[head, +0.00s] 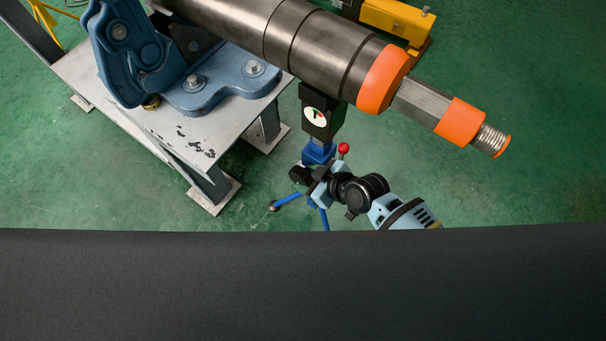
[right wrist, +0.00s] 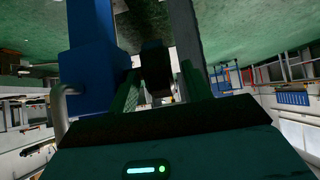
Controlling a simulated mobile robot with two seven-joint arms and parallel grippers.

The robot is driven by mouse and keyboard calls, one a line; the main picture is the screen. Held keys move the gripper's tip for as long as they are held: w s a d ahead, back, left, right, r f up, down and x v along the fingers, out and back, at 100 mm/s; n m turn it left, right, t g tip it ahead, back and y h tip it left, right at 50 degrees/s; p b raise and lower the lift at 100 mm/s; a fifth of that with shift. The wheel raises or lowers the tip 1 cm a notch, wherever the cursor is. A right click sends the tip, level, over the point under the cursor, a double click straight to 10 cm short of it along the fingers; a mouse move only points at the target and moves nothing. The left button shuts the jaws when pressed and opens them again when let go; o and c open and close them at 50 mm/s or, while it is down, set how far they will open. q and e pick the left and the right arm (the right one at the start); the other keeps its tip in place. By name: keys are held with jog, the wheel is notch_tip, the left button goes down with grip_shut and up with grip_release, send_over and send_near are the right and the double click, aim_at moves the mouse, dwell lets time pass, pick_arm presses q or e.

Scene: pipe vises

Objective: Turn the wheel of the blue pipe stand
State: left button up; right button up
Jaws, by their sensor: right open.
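The blue pipe stand (head: 318,153) stands on the floor under the long pipe, with a black head carrying a round logo and splayed blue legs. Its blue column also shows at the left in the right wrist view (right wrist: 92,50). My right gripper (head: 308,178) is at the stand's column, just below the head, beside a red ball knob (head: 343,148). In the right wrist view its jaws are open, with a dark block between or just beyond them; I cannot tell whether they touch it. The wheel is not clearly visible. My left gripper is out of view.
The grey pipe (head: 305,38) with orange bands reaches over the stand to the right. A blue vise (head: 212,92) sits on a steel table (head: 165,125) to the left. A yellow machine (head: 397,18) is behind. Green floor is clear at the right.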

aim_at(309, 179)
jog(key=v, duration=0.4)
jog(key=shift+p, duration=0.4)
jog(key=shift+s+d+r, duration=0.3)
jog(key=shift+d+r, duration=0.1)
jog(key=shift+r, duration=0.05)
jog(key=shift+s+d+r, duration=0.1)
dwell(0.8)
